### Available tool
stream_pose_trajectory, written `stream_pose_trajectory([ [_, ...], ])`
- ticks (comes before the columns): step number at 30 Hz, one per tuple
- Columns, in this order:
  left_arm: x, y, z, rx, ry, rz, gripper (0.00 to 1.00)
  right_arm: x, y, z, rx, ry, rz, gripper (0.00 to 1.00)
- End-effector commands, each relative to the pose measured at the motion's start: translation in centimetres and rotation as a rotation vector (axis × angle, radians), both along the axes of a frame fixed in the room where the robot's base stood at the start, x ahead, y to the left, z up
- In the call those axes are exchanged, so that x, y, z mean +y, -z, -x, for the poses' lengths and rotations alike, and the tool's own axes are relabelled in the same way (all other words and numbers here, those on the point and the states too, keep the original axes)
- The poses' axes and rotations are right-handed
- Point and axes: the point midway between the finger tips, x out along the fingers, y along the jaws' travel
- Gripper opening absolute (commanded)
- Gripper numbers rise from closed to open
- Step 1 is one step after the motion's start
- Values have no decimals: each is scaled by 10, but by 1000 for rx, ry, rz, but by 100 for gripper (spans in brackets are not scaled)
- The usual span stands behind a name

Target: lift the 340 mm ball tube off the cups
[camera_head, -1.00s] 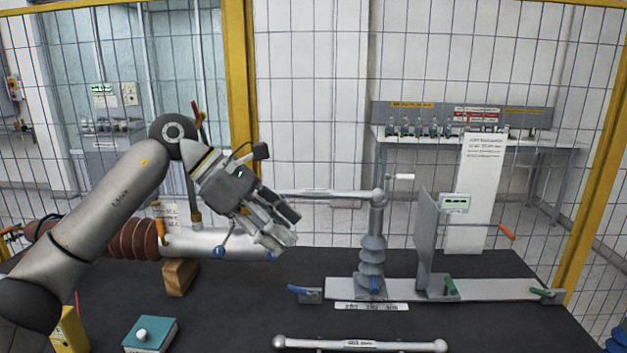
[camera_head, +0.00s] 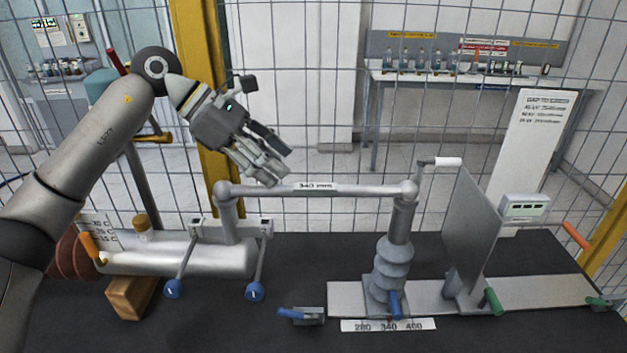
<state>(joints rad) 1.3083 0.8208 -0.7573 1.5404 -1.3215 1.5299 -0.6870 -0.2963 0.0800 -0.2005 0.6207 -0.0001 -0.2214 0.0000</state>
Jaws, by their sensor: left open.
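The 340 mm ball tube (camera_head: 360,191) is a grey bar with a ball at each end and a "340 mm" label. It lies level, its left ball (camera_head: 224,192) on the post of the silver horizontal cylinder (camera_head: 185,256), its right ball (camera_head: 407,190) on top of the ribbed grey bushing (camera_head: 393,262). The cups under the balls are hardly visible. My left gripper (camera_head: 277,167) is open and empty. Its fingers point down and right, just above or behind the tube's left half in the picture; contact cannot be told. My right gripper is not in view.
A grey upright plate (camera_head: 472,235) stands right of the bushing, with a white-handled crank (camera_head: 447,162) near the right ball. Blue-knobbed rods (camera_head: 255,290) stick out at the cylinder. A scale strip (camera_head: 388,325) lies in front. A wire fence stands behind the table.

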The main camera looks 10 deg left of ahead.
Motion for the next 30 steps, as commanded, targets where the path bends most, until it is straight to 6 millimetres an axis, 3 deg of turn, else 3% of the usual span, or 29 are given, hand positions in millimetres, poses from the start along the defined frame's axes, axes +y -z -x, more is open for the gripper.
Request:
stream_pose_trajectory([
  [7,-23,22,-6,3,1,0,46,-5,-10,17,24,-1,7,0],
  [20,-59,51,-14,4,4,0,46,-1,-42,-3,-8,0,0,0],
  [30,-64,59,-16,1,1,0,45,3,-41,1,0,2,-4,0],
])
